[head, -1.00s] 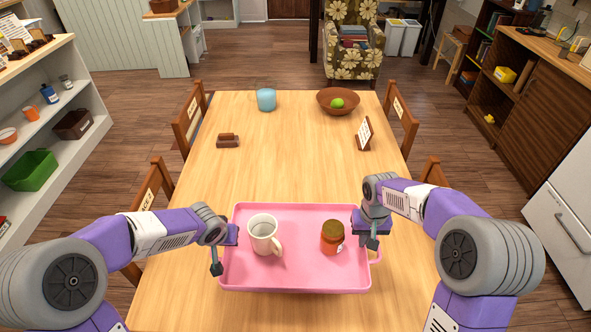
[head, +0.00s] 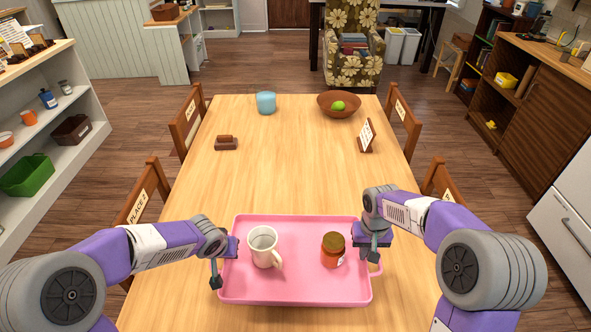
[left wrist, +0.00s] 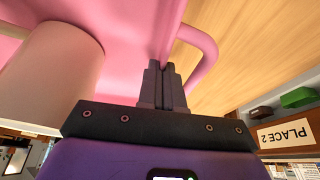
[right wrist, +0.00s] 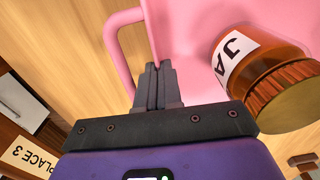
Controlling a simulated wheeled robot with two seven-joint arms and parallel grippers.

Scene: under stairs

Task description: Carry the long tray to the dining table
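The long pink tray (head: 296,295) is level over the near end of the wooden dining table (head: 285,170). I cannot tell whether it touches the tabletop. It carries a cream mug (head: 263,248) at left and an amber jar with a brown lid (head: 332,250) at right, both upright. My left gripper (head: 218,262) is shut on the tray's left rim; the left wrist view shows its fingers together at the wall beside the handle (left wrist: 205,55). My right gripper (head: 374,258) is shut on the right rim, beside the other handle (right wrist: 120,45).
The middle is clear. Chairs (head: 144,205) line both sides; shelves (head: 70,105) stand at left.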

